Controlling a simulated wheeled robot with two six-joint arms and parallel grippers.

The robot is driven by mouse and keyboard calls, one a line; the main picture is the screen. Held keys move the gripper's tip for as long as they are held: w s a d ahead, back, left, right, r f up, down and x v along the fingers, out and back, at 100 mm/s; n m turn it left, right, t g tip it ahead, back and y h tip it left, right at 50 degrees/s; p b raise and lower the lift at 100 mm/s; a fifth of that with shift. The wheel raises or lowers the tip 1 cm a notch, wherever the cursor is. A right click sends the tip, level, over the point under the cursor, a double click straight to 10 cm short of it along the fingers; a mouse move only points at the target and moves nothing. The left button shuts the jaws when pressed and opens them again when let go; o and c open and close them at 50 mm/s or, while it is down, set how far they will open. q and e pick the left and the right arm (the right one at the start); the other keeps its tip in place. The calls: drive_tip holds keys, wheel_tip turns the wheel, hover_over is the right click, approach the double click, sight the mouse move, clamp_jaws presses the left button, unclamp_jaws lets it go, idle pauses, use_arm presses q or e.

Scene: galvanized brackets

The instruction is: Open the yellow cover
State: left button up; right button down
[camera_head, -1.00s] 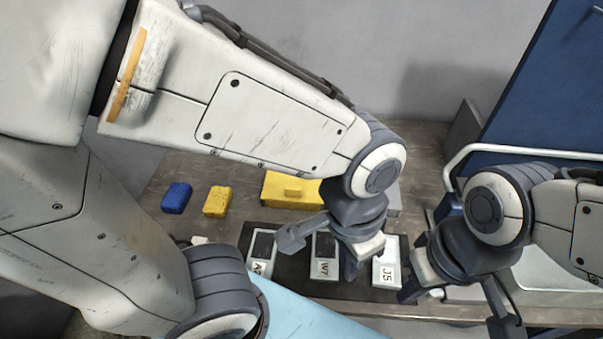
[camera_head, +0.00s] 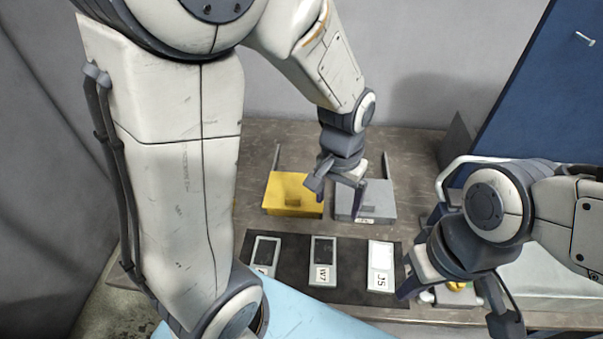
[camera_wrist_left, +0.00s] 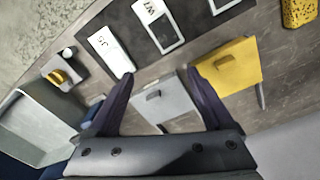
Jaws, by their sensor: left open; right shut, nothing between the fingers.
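The yellow cover (camera_head: 291,190) lies on a box at the back of the table, with a small yellow handle near its front edge. It looks closed. It also shows in the left wrist view (camera_wrist_left: 226,64), right of my fingers. A grey cover (camera_head: 368,201) with a similar handle sits to its right and shows between my fingers in the wrist view (camera_wrist_left: 168,103). My left gripper (camera_head: 343,195) is open and empty, above the gap between the two covers and nearer the grey one. My right gripper (camera_head: 406,296) is shut and empty at the front right of the table.
A black mat (camera_head: 345,290) with several labelled devices lies in front of the covers. A yellow sponge (camera_wrist_left: 299,12) lies beyond the yellow cover. A blue panel (camera_head: 545,100) stands at the right, near a pale tray (camera_wrist_left: 38,130).

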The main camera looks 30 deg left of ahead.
use_arm(q)
drive_tip(key=w+a+f+n+p, duration=0.25)
drive_tip(key=w+a, duration=0.25)
drive_tip(key=a, duration=0.4)
drive_tip(key=n, duration=0.3)
approach(293, 197)
wheel_tip(293, 197, down, 10)
drive_tip(key=shift+d+r+p, duration=0.1)
drive_tip(key=shift+d+p, duration=0.05)
drive_tip(key=shift+p, duration=1.1)
use_arm(e)
wheel_tip(293, 197, up, 6)
drive_tip(key=shift+r, duration=0.2)
use_arm(q)
drive_tip(key=shift+c, duration=0.3)
clamp_jaws()
